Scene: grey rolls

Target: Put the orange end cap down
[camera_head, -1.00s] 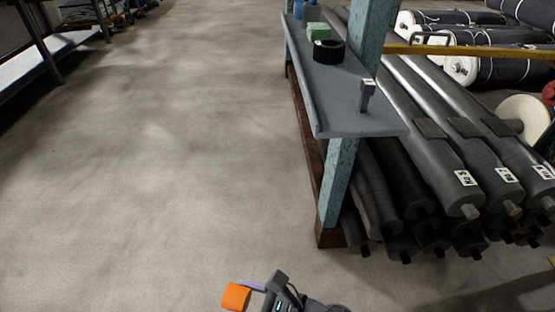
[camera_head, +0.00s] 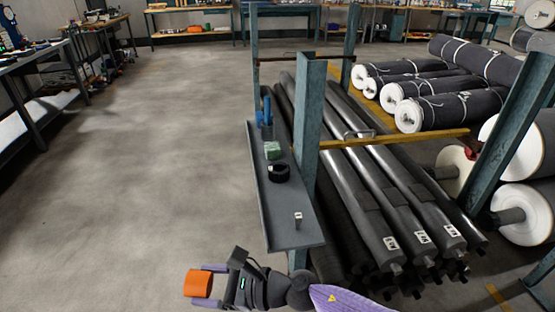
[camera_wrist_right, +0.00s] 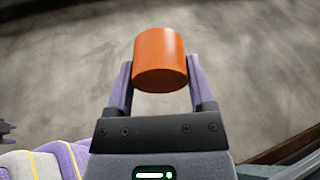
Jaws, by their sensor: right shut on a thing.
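The orange end cap (camera_head: 198,283) is a short cylinder at the bottom of the head view. My right gripper (camera_head: 208,284) is shut on it, with one purple finger on each side. The cap also shows in the right wrist view (camera_wrist_right: 160,60), held between the fingertips over blurred grey floor. In the head view the cap is left of and in front of the near end of the grey shelf (camera_head: 283,215), apart from it. My left gripper is not seen in the head view.
The shelf bears a small tag stand (camera_head: 298,220), a black ring (camera_head: 279,173), a green block (camera_head: 272,150) and blue items (camera_head: 267,110). Its near end is mostly bare. A teal post (camera_head: 308,130) and long grey rolls (camera_head: 375,190) stand right of it. Open floor (camera_head: 150,150) lies left.

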